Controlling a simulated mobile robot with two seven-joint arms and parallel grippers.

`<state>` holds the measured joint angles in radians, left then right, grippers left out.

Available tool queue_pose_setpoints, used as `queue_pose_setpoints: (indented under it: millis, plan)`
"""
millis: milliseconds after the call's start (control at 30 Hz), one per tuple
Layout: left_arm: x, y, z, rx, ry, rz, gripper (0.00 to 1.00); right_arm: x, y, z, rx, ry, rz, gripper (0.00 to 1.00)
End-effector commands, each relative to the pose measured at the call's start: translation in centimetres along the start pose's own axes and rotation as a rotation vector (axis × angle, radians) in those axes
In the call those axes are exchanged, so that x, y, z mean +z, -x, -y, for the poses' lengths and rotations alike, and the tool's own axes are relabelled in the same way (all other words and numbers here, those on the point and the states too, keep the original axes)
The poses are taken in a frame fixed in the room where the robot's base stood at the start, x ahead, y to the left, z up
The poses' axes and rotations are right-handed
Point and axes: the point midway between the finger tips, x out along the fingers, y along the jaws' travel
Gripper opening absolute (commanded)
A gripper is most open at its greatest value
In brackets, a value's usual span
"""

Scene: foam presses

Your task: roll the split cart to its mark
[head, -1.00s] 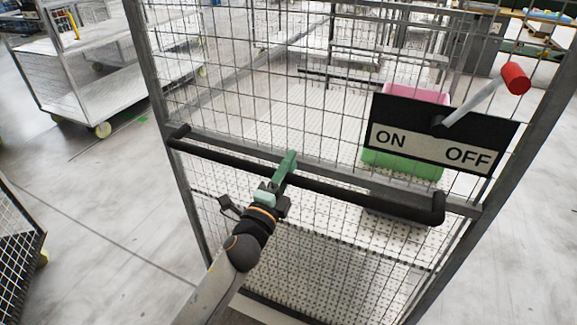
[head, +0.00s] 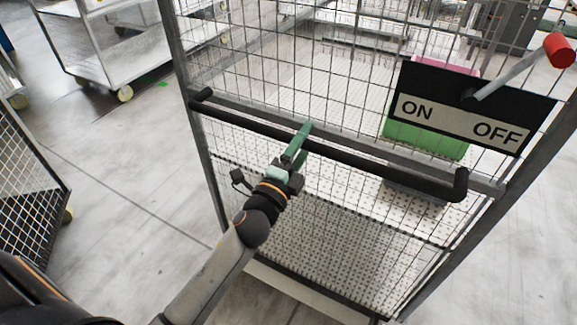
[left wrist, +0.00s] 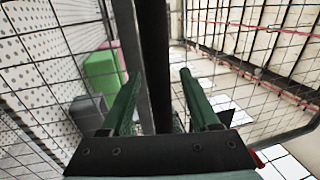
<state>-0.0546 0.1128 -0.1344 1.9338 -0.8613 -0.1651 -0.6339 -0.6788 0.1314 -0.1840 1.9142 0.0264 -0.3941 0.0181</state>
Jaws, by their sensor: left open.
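The mesh cart (head: 215,178) stands before me with a black push bar (head: 390,178) across its near side. A black ON/OFF plate (head: 530,102) with a red-knobbed lever (head: 560,50) hangs at its right. My left gripper (head: 302,142) is open at the bar, left of its middle; one green finger overlaps the bar. In the left wrist view the bar (left wrist: 156,60) runs between the two open fingers, and I cannot tell how deep. My right gripper is not in view. A small green floor patch (head: 163,84) lies left of the cart; I cannot tell if it is the mark.
A green crate (head: 425,138) and a pink one (head: 455,68) are inside the cart. A silver shelf cart (head: 130,58) stands at the back left. A black mesh cart (head: 30,190) stands at the left edge. Open floor (head: 130,190) lies between.

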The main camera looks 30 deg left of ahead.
Motion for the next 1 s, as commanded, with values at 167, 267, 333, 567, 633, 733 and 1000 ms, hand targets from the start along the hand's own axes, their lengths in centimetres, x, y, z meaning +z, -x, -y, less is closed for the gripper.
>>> queue_pose_setpoints:
  millis: [167, 267, 333, 567, 633, 733, 1000]
  plan:
    - [0.0, 3.9, -0.4, 0.003, 0.001, 0.0, 0.62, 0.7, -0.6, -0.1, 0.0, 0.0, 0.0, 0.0]
    - [0.0, 5.7, -0.3, 0.003, 0.001, 0.0, 0.62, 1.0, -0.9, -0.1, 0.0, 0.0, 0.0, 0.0]
    - [0.0, 6.9, -0.3, 0.002, 0.001, 0.001, 0.62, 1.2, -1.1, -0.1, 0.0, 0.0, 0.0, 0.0]
    - [0.0, 9.3, -0.2, 0.001, 0.001, 0.0, 0.62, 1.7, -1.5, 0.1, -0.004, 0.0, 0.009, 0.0]
    - [0.0, 9.6, -0.1, 0.0, 0.0, 0.0, 0.62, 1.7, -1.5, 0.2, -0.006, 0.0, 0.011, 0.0]
    - [0.0, 9.8, 0.0, -0.001, -0.001, 0.0, 0.62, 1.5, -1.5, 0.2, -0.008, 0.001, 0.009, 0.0]
    - [0.0, 9.8, 0.0, -0.001, 0.0, 0.0, 0.62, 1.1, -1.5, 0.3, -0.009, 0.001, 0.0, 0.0]
